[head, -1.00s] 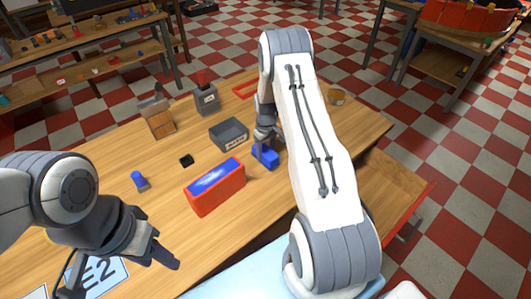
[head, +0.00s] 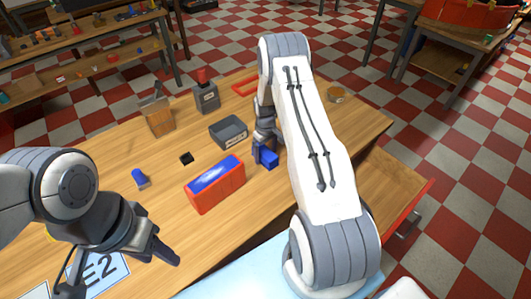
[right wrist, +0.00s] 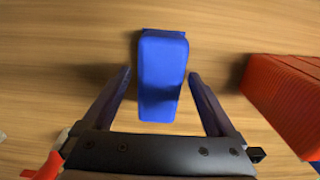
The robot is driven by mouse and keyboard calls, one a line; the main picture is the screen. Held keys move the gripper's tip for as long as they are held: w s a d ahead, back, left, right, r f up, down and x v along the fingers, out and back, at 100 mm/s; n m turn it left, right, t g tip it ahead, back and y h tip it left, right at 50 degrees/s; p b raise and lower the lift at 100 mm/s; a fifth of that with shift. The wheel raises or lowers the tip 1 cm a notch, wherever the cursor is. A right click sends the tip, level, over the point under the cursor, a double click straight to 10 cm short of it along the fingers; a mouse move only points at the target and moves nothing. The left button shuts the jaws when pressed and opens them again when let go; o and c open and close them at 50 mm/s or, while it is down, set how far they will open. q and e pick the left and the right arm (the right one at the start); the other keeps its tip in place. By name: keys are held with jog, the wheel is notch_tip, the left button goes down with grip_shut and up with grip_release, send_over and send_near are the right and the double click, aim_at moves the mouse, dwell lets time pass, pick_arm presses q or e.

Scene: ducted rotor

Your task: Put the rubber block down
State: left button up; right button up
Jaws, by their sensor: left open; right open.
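The blue block (head: 268,159), which I take to be the rubber block, rests on the wooden table near its middle. My right gripper (head: 257,153) is low at the table beside it, partly hidden by my own arm. In the right wrist view the block (right wrist: 162,75) lies between the two spread fingers of the gripper (right wrist: 160,85), with a gap on each side. My left gripper (head: 165,248) is open and empty above the near left part of the table, clear of the block.
A red box with a blue top (head: 215,187) stands left of the block. A small black piece (head: 186,158) and another blue piece (head: 140,179) lie further left.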

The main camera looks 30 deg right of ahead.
aim_at(266, 151)
jog(key=shift+w+r, duration=0.1)
jog(key=shift+r, duration=0.4)
notch_tip(266, 151, up, 10)
jog(key=r+b, duration=0.1)
jog(key=b, duration=0.2)
jog(key=s+a+r+n, duration=0.1)
jog(key=s+a+r, duration=0.1)
jog(key=a+r, duration=0.35)
jog(key=s+a+r+n, duration=0.1)
jog(key=s+a+r, duration=0.15)
jog(key=a, duration=0.55)
jog(key=s+a+r+n, duration=0.1)
jog(key=s+a+r, duration=0.2)
jog(key=a, duration=0.4)
jog(key=s+a+r+n, duration=0.1)
jog(key=s+a, duration=0.2)
jog(key=s, duration=0.5)
jog(key=s+a+r, duration=0.1)
jog(key=s+a, duration=0.2)
jog(key=s, duration=0.4)
jog(key=s+a+r+n+y, duration=0.1)
jog(key=s+a, duration=0.3)
jog(key=s, duration=0.4)
jog(key=shift+s+r+n, duration=0.3)
jog(key=shift+s+r, duration=0.05)
jog(key=shift+r, duration=0.25)
